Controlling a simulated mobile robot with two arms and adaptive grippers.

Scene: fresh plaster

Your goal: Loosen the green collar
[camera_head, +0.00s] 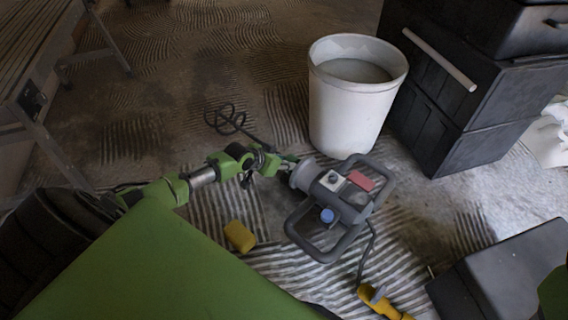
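A grey paddle mixer (350,208) with two loop handles, a red switch and a blue knob lies on the striped mat. Its thin shaft runs up and left to a wire whisk (228,120). My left gripper (272,161) is at the shaft end of the mixer body, where the shaft joins it. A small green piece (291,158) shows there beside the fingers; it may be the collar, but my own green parts make this hard to tell. I cannot see whether the fingers are closed on it. My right gripper is out of view.
A white bucket (335,115) of grey liquid stands just behind the mixer. Black stacked cases (455,105) are behind right, and a dark box (510,275) is at lower right. A yellow sponge (239,236) and a yellow-handled tool (380,300) lie in front.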

